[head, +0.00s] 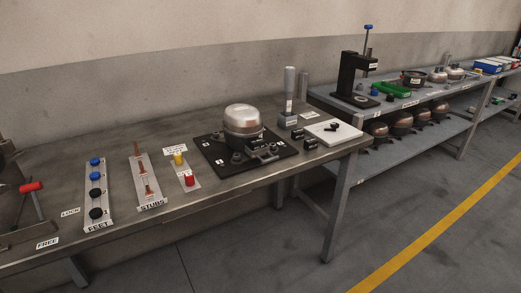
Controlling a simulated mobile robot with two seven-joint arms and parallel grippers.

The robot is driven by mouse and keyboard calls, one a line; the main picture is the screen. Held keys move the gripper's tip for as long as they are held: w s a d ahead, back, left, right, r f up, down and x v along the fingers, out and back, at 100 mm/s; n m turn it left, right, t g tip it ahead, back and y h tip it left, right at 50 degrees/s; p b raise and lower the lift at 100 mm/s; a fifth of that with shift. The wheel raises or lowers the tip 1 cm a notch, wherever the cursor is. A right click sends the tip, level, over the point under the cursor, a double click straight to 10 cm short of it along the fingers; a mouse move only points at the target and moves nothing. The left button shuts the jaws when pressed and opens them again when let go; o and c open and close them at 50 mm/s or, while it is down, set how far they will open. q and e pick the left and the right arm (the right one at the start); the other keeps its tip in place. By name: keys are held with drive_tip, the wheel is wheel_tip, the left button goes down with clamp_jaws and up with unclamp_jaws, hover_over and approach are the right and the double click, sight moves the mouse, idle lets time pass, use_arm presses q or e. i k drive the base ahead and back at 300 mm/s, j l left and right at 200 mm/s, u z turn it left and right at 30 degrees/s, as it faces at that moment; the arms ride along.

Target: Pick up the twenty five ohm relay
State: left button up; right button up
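No relay can be picked out by its marking; the small labels are too small to read. Two small black blocks with pale labels, a rear block (298,134) and a front block (310,143), sit on the table right of the black base plate. Small black parts (334,126) lie on a white pad (349,136) near the table's right end. I cannot tell which of these, if any, is the twenty five ohm relay. Neither of my grippers shows in the head view.
The metal table (226,193) carries a compressor (242,119) on a black plate (211,158), a grey upright tool (290,88), the FEET strip (99,223), the STUBS strip (151,204) and a red-handled clamp (32,187). A shelf bench (420,105) stands behind right. Open floor lies in front.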

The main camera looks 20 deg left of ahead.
sight(255, 144)
drive_tip(key=i+l+u, duration=0.1)
drive_tip(key=u, duration=1.1)
drive_tip(key=i+l+u, duration=0.15)
drive_tip(key=l+u, duration=0.15)
drive_tip(key=i+l+u, duration=0.1)
drive_tip(key=l+u, duration=0.6)
drive_tip(key=l, duration=0.5)
drive_tip(key=l+u, duration=0.2)
drive_tip(key=l, duration=1.4)
drive_tip(key=i, duration=0.05)
